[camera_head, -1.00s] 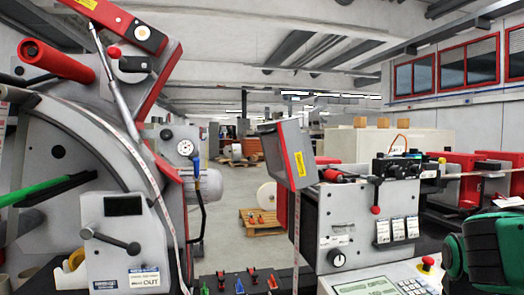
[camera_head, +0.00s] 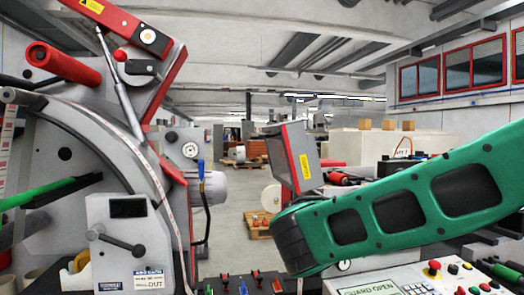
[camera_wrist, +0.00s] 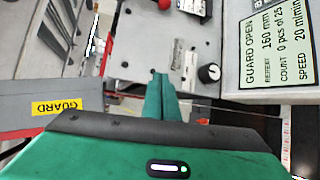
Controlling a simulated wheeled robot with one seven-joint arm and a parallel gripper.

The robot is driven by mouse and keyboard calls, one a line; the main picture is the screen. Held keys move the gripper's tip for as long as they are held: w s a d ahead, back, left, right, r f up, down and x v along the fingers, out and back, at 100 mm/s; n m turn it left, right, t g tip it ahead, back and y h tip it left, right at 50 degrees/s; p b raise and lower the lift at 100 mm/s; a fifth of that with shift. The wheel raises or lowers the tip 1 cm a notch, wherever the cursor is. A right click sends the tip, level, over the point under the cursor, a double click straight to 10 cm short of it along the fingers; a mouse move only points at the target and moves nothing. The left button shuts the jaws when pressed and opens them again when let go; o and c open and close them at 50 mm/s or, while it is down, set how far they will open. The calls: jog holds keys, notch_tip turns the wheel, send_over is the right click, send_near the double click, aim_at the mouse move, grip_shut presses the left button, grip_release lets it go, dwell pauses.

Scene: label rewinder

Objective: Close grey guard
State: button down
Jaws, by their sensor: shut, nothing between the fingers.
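The grey guard (camera_head: 294,150) is a grey panel with a red edge strip and a yellow label. It stands raised and tilted at the left end of the grey machine housing in the head view. In the wrist view, the guard (camera_wrist: 20,118) is at the left, with its yellow GUARD label readable. My gripper (camera_wrist: 160,76) is shut and empty, its green fingertips together to the right of the guard, in front of the housing face. No contact with the guard shows. The gripper cannot be made out in the head view. The display (camera_wrist: 270,40) reads GUARD OPEN.
My green arm crosses the right of the head view and hides much of the housing. A black knob (camera_wrist: 209,73) is right of my fingertips. A large left unit (camera_head: 125,235) carries a raised red-edged arm (camera_head: 120,22).

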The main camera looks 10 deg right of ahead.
jog(key=a+r+n+t+y, duration=0.1)
jog(key=a+r+n+t, duration=0.3)
jog(key=a+r, duration=0.3)
jog(key=a+r+n+t+y, duration=0.1)
jog(key=a+r+n+t, duration=0.3)
jog(key=a, duration=1.1)
notch_tip(320, 180, up, 4)
jog(key=n, duration=0.3)
jog(key=shift+s+a+r+t+y, duration=0.15)
jog(key=shift+s+a+t+y, duration=0.15)
jog(key=shift+a+t, duration=0.1)
jog(key=shift+x, duration=1.15)
jog(key=w+d+r, duration=0.4)
jog(key=w+r, duration=0.1)
jog(key=w, duration=0.3)
jog(key=shift+d, duration=0.3)
jog(key=shift+w+r, duration=0.1)
jog(key=shift+r, duration=0.05)
